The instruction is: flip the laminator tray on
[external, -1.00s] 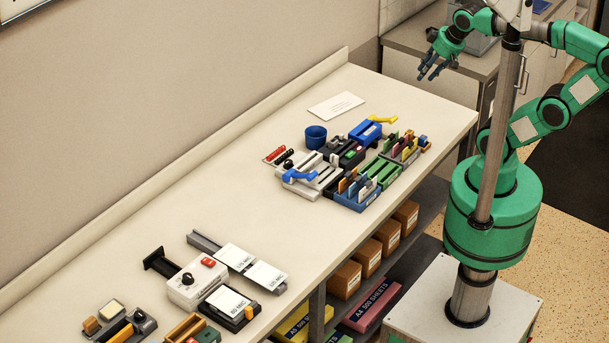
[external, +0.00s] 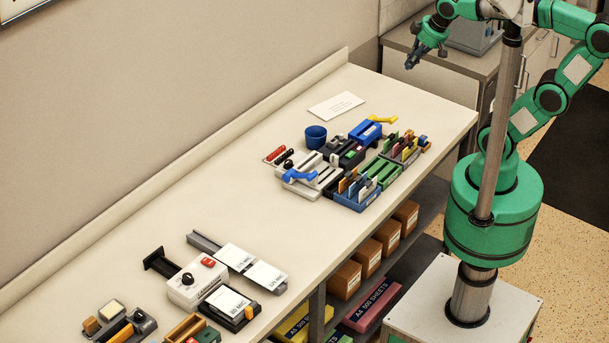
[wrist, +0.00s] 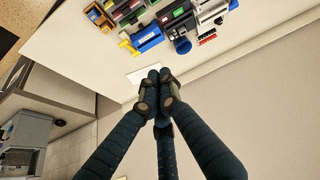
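A white control box (external: 194,282) with a black knob and a red rocker switch (external: 208,262) sits at the lower left of the counter in the external view. It appears to be the laminator tray unit. The switch's position is too small to tell. The wrist view does not show this box. My gripper (external: 412,62) is high near the far right end of the counter, well away from the box. In the wrist view my gripper (wrist: 160,80) has its fingertips together with nothing visible between them.
White labelled packs (external: 252,267) lie beside the box, with a black-based pack (external: 229,303) in front. A cluster of organizers includes a blue cup (external: 316,136) and a blue tray (external: 357,201). A white card (external: 336,105) lies behind. The counter's middle is clear.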

